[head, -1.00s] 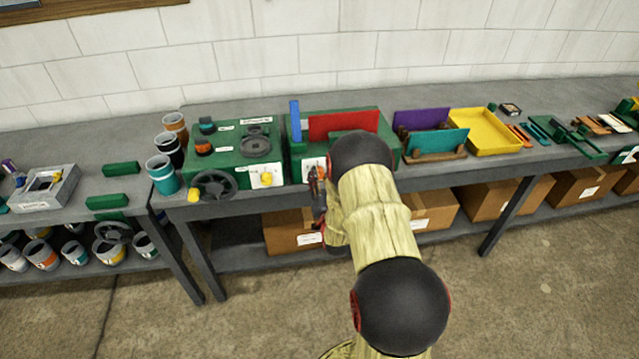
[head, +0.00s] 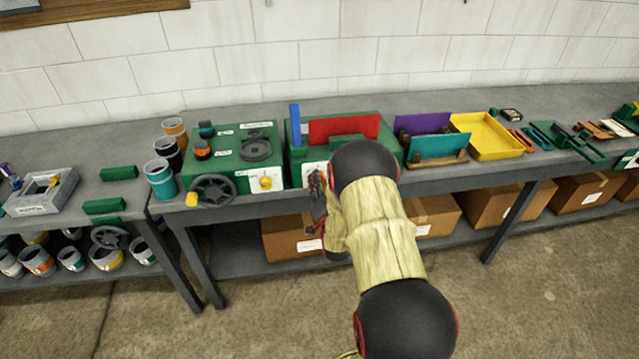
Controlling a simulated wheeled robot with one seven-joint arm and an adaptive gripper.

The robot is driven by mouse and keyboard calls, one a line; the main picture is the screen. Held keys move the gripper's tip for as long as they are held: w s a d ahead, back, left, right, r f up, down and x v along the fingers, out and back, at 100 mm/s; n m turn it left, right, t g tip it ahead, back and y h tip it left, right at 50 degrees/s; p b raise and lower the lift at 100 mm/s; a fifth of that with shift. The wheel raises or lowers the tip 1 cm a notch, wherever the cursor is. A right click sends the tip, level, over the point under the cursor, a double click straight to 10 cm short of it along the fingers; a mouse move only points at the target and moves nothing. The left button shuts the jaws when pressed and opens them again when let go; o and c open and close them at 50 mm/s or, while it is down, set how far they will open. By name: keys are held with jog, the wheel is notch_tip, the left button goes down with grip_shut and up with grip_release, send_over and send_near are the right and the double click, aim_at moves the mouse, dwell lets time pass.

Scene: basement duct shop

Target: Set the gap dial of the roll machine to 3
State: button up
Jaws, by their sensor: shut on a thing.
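A green machine (head: 297,160) stands on the bench in the middle, with a red plate (head: 344,128) and a blue upright piece (head: 295,124) on it. A white dial plate (head: 309,171) is on its front face, partly covered by my arm. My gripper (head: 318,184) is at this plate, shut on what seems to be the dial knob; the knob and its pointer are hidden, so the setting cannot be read. To the left, another green machine (head: 225,171) has a dark handwheel (head: 213,190) and a yellow knob (head: 266,183) on a white plate.
Several cups (head: 160,180) stand left of the machines. Cardboard boxes (head: 438,213) fill the shelf below. The floor in front is clear.

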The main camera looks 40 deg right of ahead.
jog(key=o, duration=1.2)
jog(key=shift+c, duration=0.2)
jog(key=v, duration=1.2)
